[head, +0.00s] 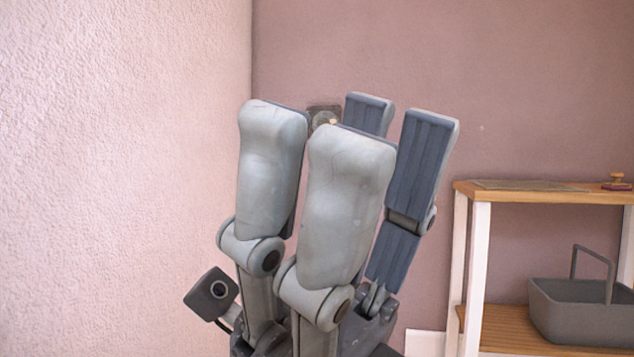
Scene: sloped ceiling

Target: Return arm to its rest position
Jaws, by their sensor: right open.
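My right gripper (356,117) stands large in the middle of the head view, with its fingers pointing up. Two light grey finger backs are on the left, and two fingers with dark blue-grey ribbed pads are on the right. The finger sets are apart, and nothing shows held between them. My left gripper is not in view.
A small wall fixture with a round part (323,118) is partly hidden behind my fingers. At the right stands a wood-and-white shelf unit (481,260), with a flat mat (525,185) and a stamp-like object (617,182) on top. A grey basket (580,318) sits below.

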